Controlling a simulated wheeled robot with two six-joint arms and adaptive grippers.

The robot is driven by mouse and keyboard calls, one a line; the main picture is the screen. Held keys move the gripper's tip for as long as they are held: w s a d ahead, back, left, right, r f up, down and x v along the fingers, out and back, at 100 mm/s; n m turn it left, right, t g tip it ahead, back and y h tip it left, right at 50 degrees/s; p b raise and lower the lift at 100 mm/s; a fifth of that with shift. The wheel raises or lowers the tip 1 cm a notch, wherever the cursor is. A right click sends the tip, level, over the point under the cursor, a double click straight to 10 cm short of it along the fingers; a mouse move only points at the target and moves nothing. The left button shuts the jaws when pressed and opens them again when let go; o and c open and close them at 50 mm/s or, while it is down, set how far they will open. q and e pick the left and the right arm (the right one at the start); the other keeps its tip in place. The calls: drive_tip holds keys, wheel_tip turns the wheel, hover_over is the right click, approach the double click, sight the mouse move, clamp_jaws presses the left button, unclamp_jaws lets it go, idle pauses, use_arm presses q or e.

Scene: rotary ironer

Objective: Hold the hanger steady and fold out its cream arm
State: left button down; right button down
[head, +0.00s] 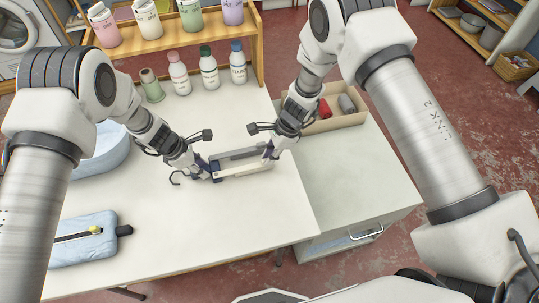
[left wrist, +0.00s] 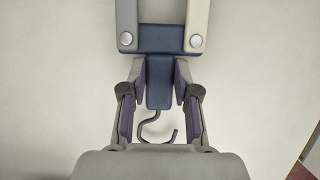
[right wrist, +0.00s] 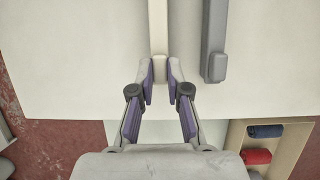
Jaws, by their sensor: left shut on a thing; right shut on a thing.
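The folding hanger has a dark blue hub (left wrist: 170,40), a grey arm (right wrist: 215,40) and a cream arm (right wrist: 158,30). It lies over the white table in the head view, its two arms side by side and roughly parallel. My left gripper (left wrist: 159,75) is shut on the hub's blue neck. The dark hook (left wrist: 158,132) sticks out below the neck, between the fingers. My right gripper (right wrist: 160,72) is shut on the free end of the cream arm. The grey arm's end is outside its fingers.
A shelf (head: 190,20) with several bottles stands at the back. A tan bin (head: 340,123) with red and grey items sits on the cabinet at right. A blue padded board (head: 85,250) lies at front left and a blue basin (head: 105,150) at left.

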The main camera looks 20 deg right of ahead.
drive_tip(key=shift+s+a+m, duration=0.2)
drive_tip(key=shift+s+m, duration=0.5)
drive_tip(key=shift+s, duration=0.35)
drive_tip(key=s+m, duration=0.1)
drive_tip(key=s, duration=0.1)
drive_tip(key=s+a+m+t, duration=0.1)
drive_tip(key=s+m, duration=0.1)
drive_tip(key=s+a+m+t, duration=0.1)
drive_tip(key=s+m, duration=0.1)
drive_tip(key=shift+s+a+h, duration=0.1)
drive_tip(key=shift+s+h, duration=0.15)
drive_tip(key=shift+h, duration=0.05)
drive_tip(key=shift+s+a+m+t, duration=0.4)
drive_tip(key=shift+s+a+m, duration=0.05)
drive_tip(key=shift+s+m, duration=0.25)
drive_tip(key=c, duration=1.1)
unclamp_jaws()
drive_tip(key=shift+d+r, duration=0.1)
